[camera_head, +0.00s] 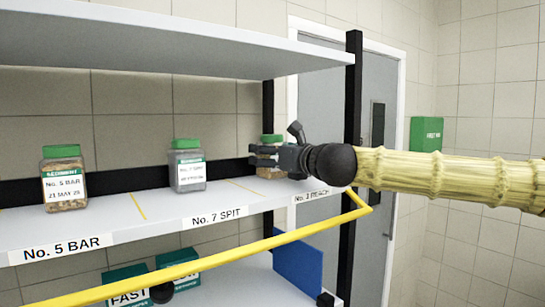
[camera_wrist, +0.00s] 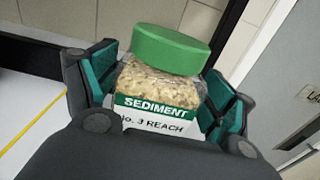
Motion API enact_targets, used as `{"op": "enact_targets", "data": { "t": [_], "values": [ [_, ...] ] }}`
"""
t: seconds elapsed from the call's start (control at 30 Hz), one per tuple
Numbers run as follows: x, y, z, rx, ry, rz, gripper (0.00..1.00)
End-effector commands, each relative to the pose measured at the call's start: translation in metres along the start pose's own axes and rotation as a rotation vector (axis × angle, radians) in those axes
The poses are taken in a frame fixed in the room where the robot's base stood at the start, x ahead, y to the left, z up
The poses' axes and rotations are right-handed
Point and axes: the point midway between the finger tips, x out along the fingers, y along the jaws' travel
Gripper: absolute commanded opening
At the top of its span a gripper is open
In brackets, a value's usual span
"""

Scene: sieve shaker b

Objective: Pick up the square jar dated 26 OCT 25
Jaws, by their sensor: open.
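A square clear jar with a green lid (camera_head: 271,138) stands at the right end of the middle shelf, partly hidden behind my gripper (camera_head: 254,157). In the wrist view this jar (camera_wrist: 160,88) holds pale tan grains. Its label reads SEDIMENT, No. 3 REACH; any date is hidden. My gripper is open, with one finger on each side of this jar; I cannot tell whether they touch it. A jar of brown grains (camera_head: 64,182), labelled No. 5 BAR, 21 MAY 25, stands at left. A jar of grey material (camera_head: 187,168) stands mid-shelf; its date is too small to read.
The middle shelf (camera_head: 120,222) has name strips and yellow dividing lines. A yellow rail (camera_head: 215,252) runs along its front. An upper shelf (camera_head: 170,55) hangs above, and a black post (camera_head: 353,90) stands at right. Boxes (camera_head: 125,285) sit below.

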Motion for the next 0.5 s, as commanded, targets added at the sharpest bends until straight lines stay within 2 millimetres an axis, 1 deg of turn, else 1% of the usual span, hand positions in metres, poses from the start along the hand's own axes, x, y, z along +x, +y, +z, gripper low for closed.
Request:
{"op": "enact_targets", "data": {
  "t": [0.13, 0.17, 0.2, 0.27, 0.4, 0.5],
  "values": [
    [-0.0015, -0.0005, 0.0016, -0.001, -0.002, -0.001, 0.84],
    [-0.0015, -0.0004, 0.0016, -0.001, -0.002, -0.001, 0.8],
    [-0.0014, -0.0003, 0.0016, -0.001, -0.002, -0.001, 0.73],
    [-0.0012, 0.0, 0.0015, -0.001, -0.002, 0.0, 0.62],
    [-0.0011, 0.0001, 0.0011, -0.001, -0.002, 0.0, 0.37],
    [-0.0016, -0.0004, 0.0017, -0.001, -0.002, -0.001, 0.21]
  ]
}}
